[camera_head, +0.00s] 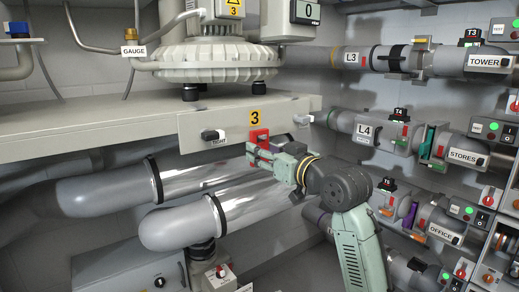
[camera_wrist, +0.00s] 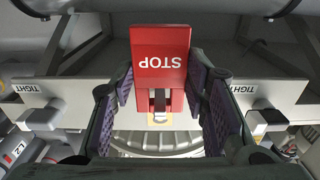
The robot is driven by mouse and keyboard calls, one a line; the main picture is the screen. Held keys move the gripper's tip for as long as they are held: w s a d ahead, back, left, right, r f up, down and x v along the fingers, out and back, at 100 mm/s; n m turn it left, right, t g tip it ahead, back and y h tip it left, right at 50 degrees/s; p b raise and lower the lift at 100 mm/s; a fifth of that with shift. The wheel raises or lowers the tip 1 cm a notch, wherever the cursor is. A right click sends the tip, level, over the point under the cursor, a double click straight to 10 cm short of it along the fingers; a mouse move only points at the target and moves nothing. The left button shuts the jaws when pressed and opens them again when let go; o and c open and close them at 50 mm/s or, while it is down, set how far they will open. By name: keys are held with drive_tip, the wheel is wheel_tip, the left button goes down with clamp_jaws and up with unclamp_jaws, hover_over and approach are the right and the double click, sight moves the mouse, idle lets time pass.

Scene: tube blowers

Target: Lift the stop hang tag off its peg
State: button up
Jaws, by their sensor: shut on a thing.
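The red stop hang tag (camera_wrist: 160,50) shows upside down in the wrist view, with white STOP lettering. In the head view the stop hang tag (camera_head: 259,135) is in front of the beige beam, just under the yellow 3 label. My gripper (camera_head: 263,153) is at the tag. In the wrist view my gripper (camera_wrist: 160,88) has its purple pads on both sides of the tag and is shut on it. A small dark and pale piece, perhaps the peg (camera_wrist: 159,103), shows in the tag's slot. I cannot tell whether the tag still hangs on it.
The beige beam (camera_head: 90,133) runs behind the tag. TIGHT-labelled latches (camera_wrist: 45,118) and (camera_wrist: 263,118) flank it in the wrist view. A blower (camera_head: 215,58) sits above. Shiny pipes (camera_head: 200,185) run below left. Labelled pipes and valves, such as the L4 pipe (camera_head: 365,132), stand right.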

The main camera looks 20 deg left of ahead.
drive_tip(key=shift+r, duration=0.1)
drive_tip(key=b+v, duration=0.4)
drive_tip(key=v, duration=1.4)
drive_tip(key=shift+r+b, duration=0.3)
drive_tip(key=shift+b, duration=0.1)
drive_tip(key=shift+r+p, duration=0.45)
drive_tip(key=shift+d, duration=0.1)
drive_tip(key=v, duration=0.6)
drive_tip(key=shift+s+d, duration=0.3)
idle(0.7)
